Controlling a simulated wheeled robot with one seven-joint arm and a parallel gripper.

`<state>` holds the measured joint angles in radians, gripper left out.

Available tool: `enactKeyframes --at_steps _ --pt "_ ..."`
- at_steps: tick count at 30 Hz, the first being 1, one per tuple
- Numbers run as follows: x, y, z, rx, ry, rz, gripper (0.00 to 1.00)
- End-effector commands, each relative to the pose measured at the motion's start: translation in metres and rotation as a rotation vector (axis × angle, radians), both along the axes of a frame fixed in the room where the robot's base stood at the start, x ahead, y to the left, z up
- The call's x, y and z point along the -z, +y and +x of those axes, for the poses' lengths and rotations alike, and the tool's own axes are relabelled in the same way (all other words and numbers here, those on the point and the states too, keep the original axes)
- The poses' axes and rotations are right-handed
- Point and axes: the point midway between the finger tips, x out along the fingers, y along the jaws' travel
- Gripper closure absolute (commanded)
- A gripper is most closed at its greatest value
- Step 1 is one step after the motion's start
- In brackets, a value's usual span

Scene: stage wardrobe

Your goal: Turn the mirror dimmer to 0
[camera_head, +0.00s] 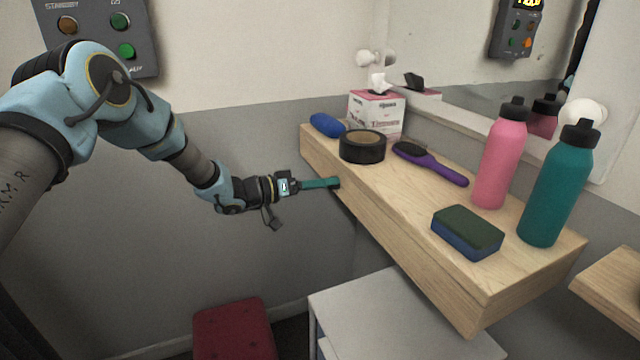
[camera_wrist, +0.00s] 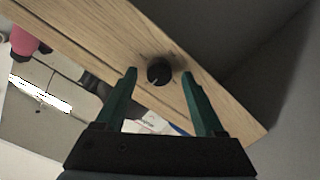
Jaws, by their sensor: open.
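The mirror dimmer is a small round black knob (camera_wrist: 159,70) on the wooden face of the shelf (camera_head: 400,255), seen in the wrist view. A faint light mark shows near its lower left edge; I cannot read its setting. My gripper (camera_wrist: 160,74) is open, its two teal fingers to the left and right of the knob with gaps on both sides. I cannot tell how far the tips are from the face. In the head view my gripper (camera_head: 335,183) is at the shelf's front face near its far left end, and the knob is hidden there. The mirror (camera_head: 450,45) hangs behind the shelf.
The shelf holds a blue oval item (camera_head: 327,125), black tape roll (camera_head: 362,150), tissue box (camera_head: 375,112), purple brush (camera_head: 435,167), sponge (camera_head: 467,232), pink bottle (camera_head: 500,160) and teal bottle (camera_head: 558,190). A white cabinet (camera_head: 390,315) and red stool (camera_head: 235,330) stand below. A button panel (camera_head: 100,35) is upper left.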

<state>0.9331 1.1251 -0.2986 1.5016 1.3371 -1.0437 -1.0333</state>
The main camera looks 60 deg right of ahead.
Motion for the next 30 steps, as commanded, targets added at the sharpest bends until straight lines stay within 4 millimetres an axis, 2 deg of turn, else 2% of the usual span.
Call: enactKeyframes --at_steps 7,21,30 --pt "-0.001 0.006 0.005 0.0 -0.001 -0.002 0.29" --pt "-0.008 0.074 0.055 -0.003 0.0 -0.001 0.29" --pt "-0.011 0.089 0.064 0.0 0.002 -0.001 0.29"
